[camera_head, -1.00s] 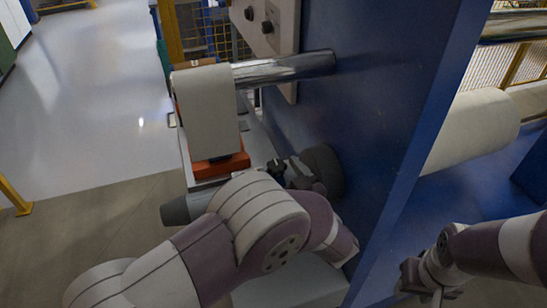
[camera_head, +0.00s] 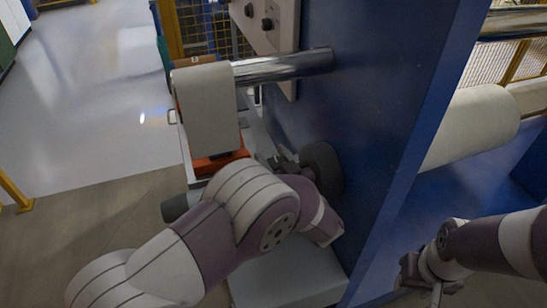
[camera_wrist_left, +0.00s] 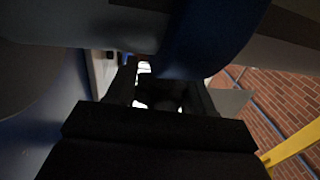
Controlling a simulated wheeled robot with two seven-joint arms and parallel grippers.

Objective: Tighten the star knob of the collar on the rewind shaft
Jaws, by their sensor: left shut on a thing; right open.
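A dark grey shaft shows its end (camera_head: 176,207) at the left of my left arm; the arm hides its middle. A black round disc (camera_head: 322,170) sits against the blue machine panel in line with it. My left gripper (camera_head: 283,163) is beside the disc, mostly hidden behind my wrist. In the left wrist view its fingers (camera_wrist_left: 165,95) are closed on a dark thing between them, apparently the star knob, too dark to make out its shape. The collar cannot be told clearly. My right gripper (camera_head: 435,272) is open and empty at the lower right.
A blue machine panel (camera_head: 375,130) stands between my arms. A white roller (camera_head: 475,125) lies beyond the panel. Open floor (camera_head: 95,100) is at the left.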

